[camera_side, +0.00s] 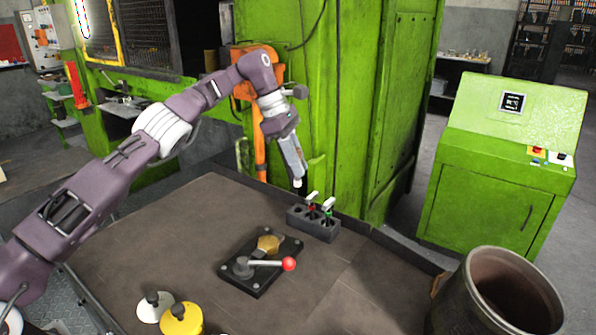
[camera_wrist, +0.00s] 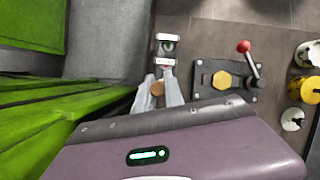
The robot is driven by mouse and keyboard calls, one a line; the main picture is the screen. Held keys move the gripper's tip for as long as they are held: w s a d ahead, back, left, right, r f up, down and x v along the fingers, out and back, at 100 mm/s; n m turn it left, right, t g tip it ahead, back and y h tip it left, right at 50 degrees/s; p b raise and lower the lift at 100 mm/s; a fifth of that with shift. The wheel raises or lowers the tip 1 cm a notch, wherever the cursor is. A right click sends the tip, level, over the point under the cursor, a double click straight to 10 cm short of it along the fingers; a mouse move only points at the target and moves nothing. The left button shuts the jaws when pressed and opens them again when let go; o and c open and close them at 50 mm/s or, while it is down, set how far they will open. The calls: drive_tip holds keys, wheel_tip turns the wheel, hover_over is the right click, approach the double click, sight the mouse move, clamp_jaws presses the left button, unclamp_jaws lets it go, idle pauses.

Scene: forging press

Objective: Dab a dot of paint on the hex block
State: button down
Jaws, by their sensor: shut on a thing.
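The hex block (camera_side: 268,244) is brass-coloured and sits on a black clamp plate (camera_side: 262,282); it also shows in the wrist view (camera_wrist: 222,80). A lever with a red ball (camera_side: 289,264) reaches across the plate beside it. My gripper (camera_side: 298,180) is above the table, behind the block and near the tool holder. In the wrist view my gripper (camera_wrist: 158,92) is shut on a small tool with a brown round end (camera_wrist: 157,88). Most of that tool is hidden by the fingers. The dark holder (camera_side: 318,228) carries a red tool (camera_side: 311,205) and a green tool (camera_side: 328,213), both with pale handles.
A white-lidded pot (camera_side: 154,306) and a yellow pot (camera_side: 181,319) stand at the table's front. A large metal drum (camera_side: 490,310) is at the lower right. The green press (camera_side: 345,100) rises close behind my gripper. The table's left part is clear.

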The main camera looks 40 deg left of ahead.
drive_tip(key=shift+r, duration=0.1)
drive_tip(key=shift+s+d+r+n, duration=0.1)
drive_tip(key=shift+d+r+n, duration=0.25)
drive_tip(key=shift+r, duration=0.2)
drive_tip(key=s+d+r+n+g+y, duration=0.1)
drive_tip(key=s+d, duration=0.3)
drive_tip(key=s, duration=0.3)
drive_tip(key=s+d+r+n, duration=0.1)
drive_tip(key=s+d, duration=0.4)
drive_tip(key=s, duration=0.2)
drive_tip(key=s+d+f+m+g+y, duration=0.1)
drive_tip(key=s+f, duration=0.1)
drive_tip(key=s, duration=0.9)
drive_tip(key=s+d+f+m+g, duration=0.1)
drive_tip(key=s+d+f, duration=0.15)
drive_tip(key=s, duration=0.85)
drive_tip(key=shift+a+f, duration=0.15)
drive_tip(key=shift+f, duration=0.9)
drive_tip(key=shift+a+f, duration=0.2)
drive_tip(key=shift+f, duration=0.8)
drive_tip(key=shift+a+f, duration=0.15)
drive_tip(key=shift+f, duration=0.9)
drive_tip(key=shift+f, duration=0.6)
